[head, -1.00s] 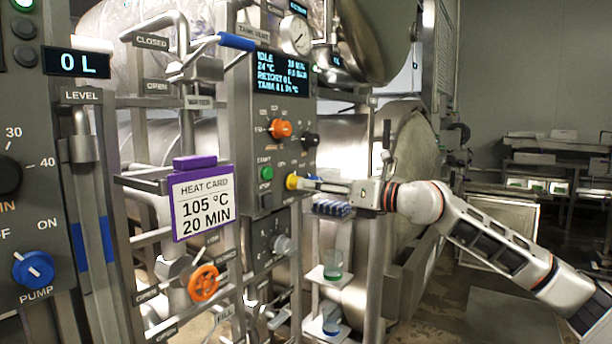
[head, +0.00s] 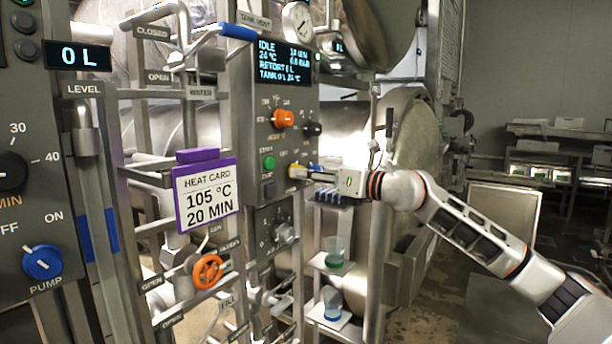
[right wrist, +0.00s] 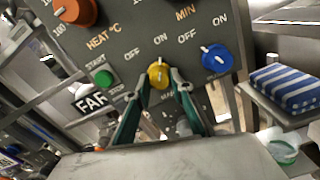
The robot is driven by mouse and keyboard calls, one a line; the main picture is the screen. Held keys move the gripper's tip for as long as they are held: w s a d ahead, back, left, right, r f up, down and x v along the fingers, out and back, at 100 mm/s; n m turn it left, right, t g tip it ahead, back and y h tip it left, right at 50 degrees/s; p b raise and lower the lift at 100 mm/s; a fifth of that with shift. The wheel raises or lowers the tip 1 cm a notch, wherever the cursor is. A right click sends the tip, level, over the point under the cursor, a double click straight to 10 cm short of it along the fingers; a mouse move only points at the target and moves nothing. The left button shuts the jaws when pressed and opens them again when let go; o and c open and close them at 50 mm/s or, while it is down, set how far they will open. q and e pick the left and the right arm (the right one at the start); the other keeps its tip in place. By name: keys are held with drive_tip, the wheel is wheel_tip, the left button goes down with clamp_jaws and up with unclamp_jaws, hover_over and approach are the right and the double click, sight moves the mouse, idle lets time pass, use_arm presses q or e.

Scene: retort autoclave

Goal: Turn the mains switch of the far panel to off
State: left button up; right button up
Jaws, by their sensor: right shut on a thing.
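The far panel (head: 262,215) stands in the middle of the head view, and a FAR plate (right wrist: 93,98) shows in the right wrist view. Its yellow switch (right wrist: 158,76) sits under OFF and ON marks; its small label is too blurred to read. The white pointer line is roughly upright in the picture, nearer ON than OFF. My right gripper (right wrist: 160,80) is shut on the yellow switch, one finger on each side. In the head view my right gripper (head: 299,172) reaches the panel from the right and partly hides the switch. My left gripper is not in view.
A blue knob (right wrist: 215,58) is right of the yellow switch, and a green start button (right wrist: 103,78) left of it. An orange heat knob (head: 282,118) is above. A shelf with a striped cloth (right wrist: 285,88) stands close right. The heat card (head: 205,195) hangs left.

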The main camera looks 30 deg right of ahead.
drive_tip(key=shift+n, duration=0.4)
drive_tip(key=shift+d+n+b, duration=0.15)
drive_tip(key=shift+n+b, duration=0.85)
drive_tip(key=shift+n, duration=4.6)
drive_tip(key=o, duration=1.1)
